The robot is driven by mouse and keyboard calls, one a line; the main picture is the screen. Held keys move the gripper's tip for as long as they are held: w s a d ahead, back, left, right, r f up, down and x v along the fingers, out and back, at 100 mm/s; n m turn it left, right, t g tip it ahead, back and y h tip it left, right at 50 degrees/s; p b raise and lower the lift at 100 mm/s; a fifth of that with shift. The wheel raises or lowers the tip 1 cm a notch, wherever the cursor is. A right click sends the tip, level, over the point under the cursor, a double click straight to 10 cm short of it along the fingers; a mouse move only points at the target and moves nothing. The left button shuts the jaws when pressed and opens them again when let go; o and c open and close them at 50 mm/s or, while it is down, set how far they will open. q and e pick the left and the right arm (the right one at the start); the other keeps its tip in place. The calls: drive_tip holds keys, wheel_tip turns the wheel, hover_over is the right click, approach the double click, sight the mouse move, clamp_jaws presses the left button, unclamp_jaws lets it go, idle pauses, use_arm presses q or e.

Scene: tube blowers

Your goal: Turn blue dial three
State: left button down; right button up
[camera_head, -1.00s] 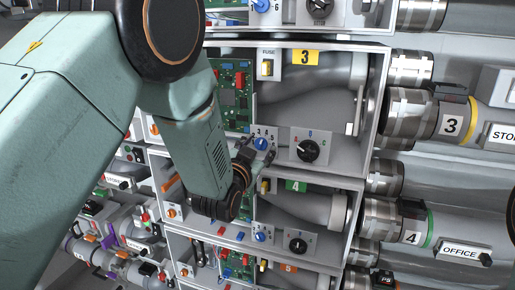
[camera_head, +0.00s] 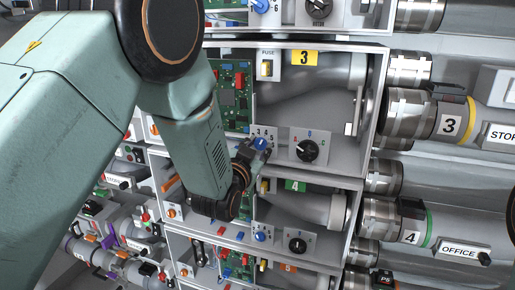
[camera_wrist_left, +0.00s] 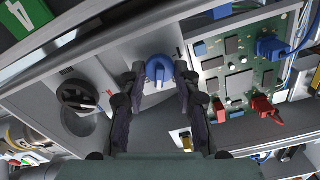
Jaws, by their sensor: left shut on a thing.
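The blue dial (camera_head: 260,143) of unit three sits on a small light panel below the yellow "3" label (camera_head: 305,57). My left gripper (camera_head: 258,150) is at this dial, and its arm comes in from the left. In the left wrist view, the blue dial (camera_wrist_left: 159,68) lies between the two dark fingertips of my left gripper (camera_wrist_left: 160,76). The fingers are shut on its sides. The dial's pointer angle is hard to read. My right gripper is not in view.
A black dial (camera_head: 307,150) with coloured letters is just right of the blue one. A green circuit board (camera_head: 233,88) and a fuse switch (camera_head: 267,68) are nearby. Box walls and the shelf below (camera_head: 290,178) bound the space. Another blue dial (camera_head: 260,236) is lower down.

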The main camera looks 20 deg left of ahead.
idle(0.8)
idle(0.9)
use_arm(q)
drive_tip(key=c, duration=1)
unclamp_jaws()
drive_tip(key=s, duration=1.2)
drive_tip(key=shift+a, duration=0.2)
